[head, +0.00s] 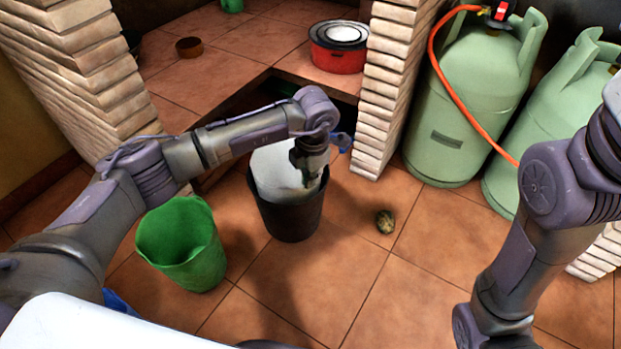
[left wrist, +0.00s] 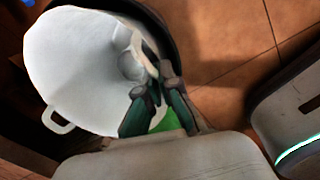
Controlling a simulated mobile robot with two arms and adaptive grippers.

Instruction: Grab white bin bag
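The white bin bag (head: 283,170) lines a black bin (head: 290,218) standing on the tiled floor. My left gripper (head: 308,182) points down into the bin's mouth, at the right side of the bag. In the left wrist view, the bag (left wrist: 75,65) fills the left half, with one loop handle on its lower left edge. There my left gripper's fingers (left wrist: 154,84) are close together on another handle-like fold of the bag. The contact is partly hidden by the fingers. My right arm is at the right of the head view, its gripper out of sight.
A green bin (head: 182,246) stands left of the black bin. A small brownish lump (head: 385,221) lies to its right. Brick pillars, a tiled counter with a red pot (head: 338,50), and green gas cylinders (head: 470,100) stand behind. The front floor is mostly clear.

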